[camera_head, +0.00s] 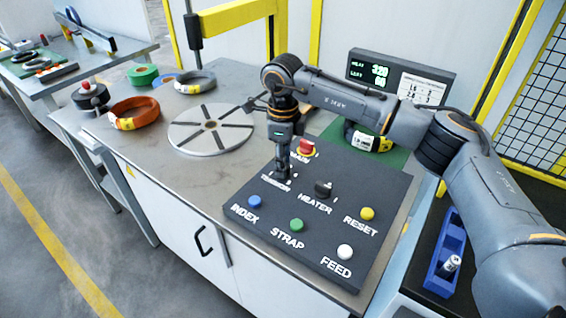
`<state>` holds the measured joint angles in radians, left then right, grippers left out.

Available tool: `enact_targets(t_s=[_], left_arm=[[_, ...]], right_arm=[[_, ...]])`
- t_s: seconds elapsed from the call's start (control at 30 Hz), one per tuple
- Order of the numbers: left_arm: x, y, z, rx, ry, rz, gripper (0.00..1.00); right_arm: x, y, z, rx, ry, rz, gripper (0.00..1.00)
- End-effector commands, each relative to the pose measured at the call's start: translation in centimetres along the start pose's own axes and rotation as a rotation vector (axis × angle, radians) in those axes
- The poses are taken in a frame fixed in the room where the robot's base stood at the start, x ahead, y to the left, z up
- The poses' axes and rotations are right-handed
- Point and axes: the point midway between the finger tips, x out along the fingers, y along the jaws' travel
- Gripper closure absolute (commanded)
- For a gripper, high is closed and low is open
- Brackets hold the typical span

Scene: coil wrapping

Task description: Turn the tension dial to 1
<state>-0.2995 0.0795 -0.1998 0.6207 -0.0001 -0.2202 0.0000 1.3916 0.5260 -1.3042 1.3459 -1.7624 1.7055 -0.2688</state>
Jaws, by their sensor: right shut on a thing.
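The dark control panel (322,228) lies tilted on the table, with labelled controls on it. My right gripper (282,172) comes down from above onto the panel at the TENSION label. It is shut on the tension dial, which is mostly hidden by the fingers, so I cannot read its setting. The dark heater knob (323,188) stands just to the right of it. My left gripper is not in view.
A red button (306,146) sits close behind my gripper. Blue (254,201), green (296,225), white (344,251) and yellow (367,213) buttons surround the dial area. A slotted turntable (211,128), an orange coil (134,112) and a lit display (369,74) stand farther back.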

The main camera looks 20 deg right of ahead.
Motion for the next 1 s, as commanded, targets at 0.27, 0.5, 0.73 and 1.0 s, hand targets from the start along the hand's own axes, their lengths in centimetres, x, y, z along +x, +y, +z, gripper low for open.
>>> enact_targets(t_s=[0.27,0.5,0.73,1.0], left_arm=[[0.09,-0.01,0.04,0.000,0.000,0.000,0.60],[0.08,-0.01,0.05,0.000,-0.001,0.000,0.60],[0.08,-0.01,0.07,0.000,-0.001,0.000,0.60],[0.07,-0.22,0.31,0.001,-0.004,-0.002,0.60]], right_arm=[[-0.04,-0.04,-0.01,-0.017,0.000,-0.001,0.99],[-0.05,-0.04,-0.01,-0.017,0.000,-0.001,0.66],[-0.04,-0.03,0.00,-0.016,0.000,-0.001,0.45],[-0.66,-0.05,0.04,-0.015,-0.002,-0.001,0.45]])
